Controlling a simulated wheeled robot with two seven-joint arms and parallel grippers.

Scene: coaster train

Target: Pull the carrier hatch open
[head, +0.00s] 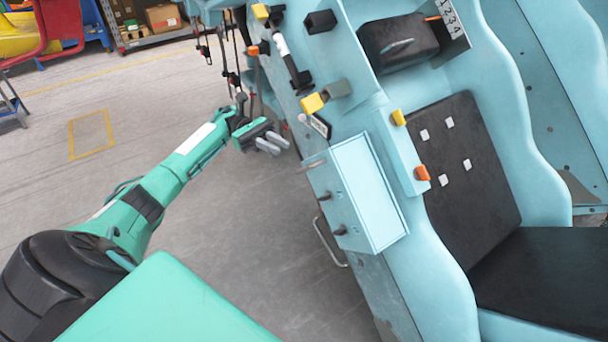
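A light blue box-shaped carrier (362,190) is fixed to the side of the blue coaster car, right of the picture's middle. Dark knobs and a small light handle stick out from its left face. I cannot tell which panel is its hatch or whether that is open. My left gripper (278,147) is up and left of the carrier, apart from it, with its grey fingers pointing toward the car. The fingers lie close together and nothing shows between them; whether they are shut is unclear. My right gripper is not in view.
The car has black seat pads (455,170), a dark box with a handle (398,42), and yellow and orange blocks along its edge. Cables and black fittings hang above my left gripper. A metal loop (328,242) sits below the carrier. Grey floor (240,235) left of the car is clear.

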